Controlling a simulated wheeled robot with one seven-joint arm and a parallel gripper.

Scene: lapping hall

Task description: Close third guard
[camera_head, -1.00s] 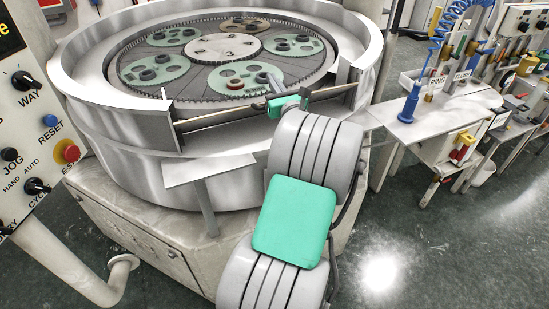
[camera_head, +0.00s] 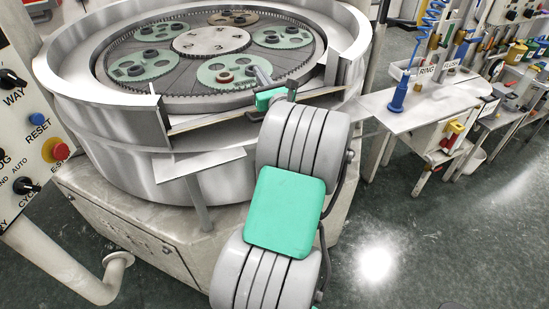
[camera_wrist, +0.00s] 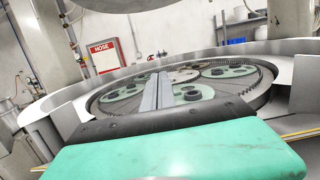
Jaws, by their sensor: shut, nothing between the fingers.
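The round lapping machine has a raised silver guard wall (camera_head: 75,85) around its plate. At the front the wall has a gap between two upright ends, the left end (camera_head: 150,113) and the right end (camera_head: 338,65). A low, thin-edged panel (camera_head: 215,120) spans the gap below the wall's top; I cannot tell whether it is the third guard. My gripper (camera_head: 260,74) reaches over this panel at the gap's right part, fingers above the plate. In the wrist view its fingers (camera_wrist: 157,90) are together and empty, pointing across the plate. My forearm hides part of the panel.
Toothed green carriers (camera_head: 145,65) with dark rings lie on the plate around a silver centre disc (camera_head: 212,40). A small shelf (camera_head: 195,165) juts out at the front. A control panel (camera_head: 20,130) stands left; a side table (camera_head: 415,110) with a blue tool stands right.

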